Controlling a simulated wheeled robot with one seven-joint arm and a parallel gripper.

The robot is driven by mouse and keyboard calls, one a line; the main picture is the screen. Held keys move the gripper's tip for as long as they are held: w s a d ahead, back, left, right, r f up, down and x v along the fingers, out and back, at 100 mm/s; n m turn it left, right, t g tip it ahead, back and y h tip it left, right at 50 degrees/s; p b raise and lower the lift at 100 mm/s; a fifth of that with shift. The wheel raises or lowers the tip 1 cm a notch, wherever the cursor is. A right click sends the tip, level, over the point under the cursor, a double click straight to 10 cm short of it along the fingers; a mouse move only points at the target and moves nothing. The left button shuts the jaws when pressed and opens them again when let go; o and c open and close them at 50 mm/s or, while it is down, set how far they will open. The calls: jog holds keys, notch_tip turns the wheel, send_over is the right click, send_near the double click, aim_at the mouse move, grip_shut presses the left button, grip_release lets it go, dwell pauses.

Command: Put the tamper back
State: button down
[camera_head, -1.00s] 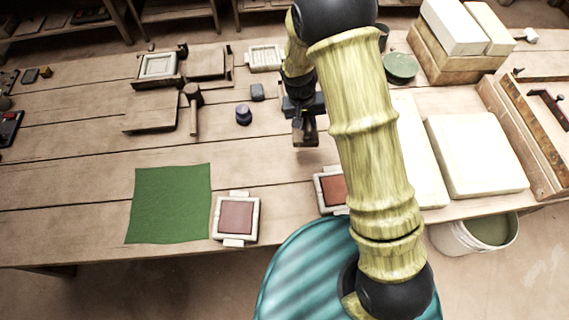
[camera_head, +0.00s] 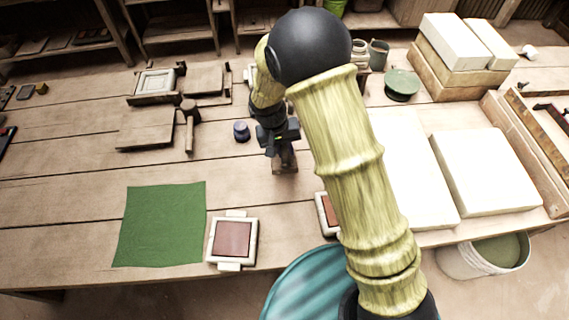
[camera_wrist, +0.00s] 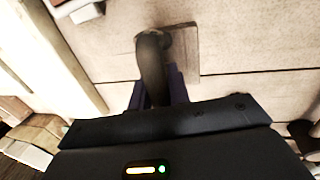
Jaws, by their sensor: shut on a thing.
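The tamper (camera_wrist: 186,62) has a dark curved handle and a flat rectangular wooden base. My gripper (camera_wrist: 158,92) is shut on its handle, with a finger on each side, in the wrist view. In the head view the tamper's wooden base (camera_head: 285,163) shows just below my gripper (camera_head: 281,145), over the middle of the table. I cannot tell whether the base touches the table top.
A green cloth (camera_head: 160,225) and a framed red tile (camera_head: 232,239) lie at the front. A second framed tile (camera_head: 328,213) is partly behind my arm. White slabs (camera_head: 485,170) lie right.

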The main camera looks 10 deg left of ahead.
jog(key=shift+a+x, duration=0.25)
jog(key=shift+x, duration=0.95)
jog(key=shift+f, duration=0.2)
jog(key=shift+a+x, duration=0.2)
jog(key=shift+x, duration=0.65)
jog(key=shift+a+x, duration=0.15)
jog(key=shift+x, duration=0.75)
jog(key=shift+s, duration=0.15)
jog(key=shift+f, duration=0.2)
jog(key=c, duration=1.3)
grip_release()
